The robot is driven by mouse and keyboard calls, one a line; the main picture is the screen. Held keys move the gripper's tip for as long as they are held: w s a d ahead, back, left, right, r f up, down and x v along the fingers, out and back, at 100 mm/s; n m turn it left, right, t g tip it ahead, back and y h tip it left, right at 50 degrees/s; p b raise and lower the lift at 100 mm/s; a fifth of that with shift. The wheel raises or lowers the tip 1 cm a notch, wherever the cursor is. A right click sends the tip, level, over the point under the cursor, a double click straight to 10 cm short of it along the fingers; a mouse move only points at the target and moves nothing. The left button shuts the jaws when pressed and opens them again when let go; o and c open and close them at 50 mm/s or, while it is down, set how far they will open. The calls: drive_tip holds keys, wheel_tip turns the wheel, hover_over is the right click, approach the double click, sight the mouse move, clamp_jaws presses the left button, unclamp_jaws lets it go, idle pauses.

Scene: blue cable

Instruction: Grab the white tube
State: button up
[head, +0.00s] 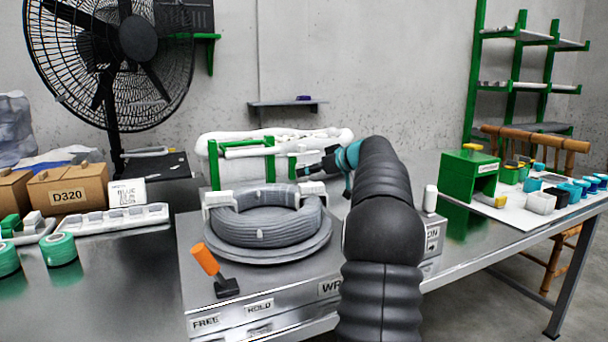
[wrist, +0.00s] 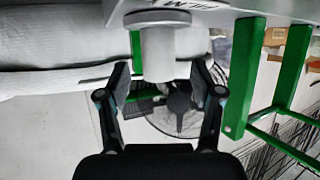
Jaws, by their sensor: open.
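My gripper (wrist: 168,88) is open in the wrist view, with one finger on each side of a short white tube (wrist: 158,62). The tube has a wider white collar at its upper end in the picture. A small gap shows between the tube and the right finger; the left finger is close to it, and I cannot tell if they touch. In the head view my gripper (head: 312,168) points left, beside the green frame (head: 270,160) with white rolls; the tube between its fingers is too small to make out there.
A grey cable coil (head: 267,218) sits on the machine in front of the green frame. A large white roll (wrist: 55,40) lies left of the fingers in the wrist view, and a green post (wrist: 243,75) stands right. An orange-handled lever (head: 206,260) rises at the machine's front left.

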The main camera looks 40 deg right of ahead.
drive_tip(key=x, duration=0.4)
drive_tip(key=shift+d+f, duration=0.1)
drive_tip(key=shift+d, duration=0.05)
drive_tip(key=c, duration=1)
drive_tip(key=shift+c, duration=0.2)
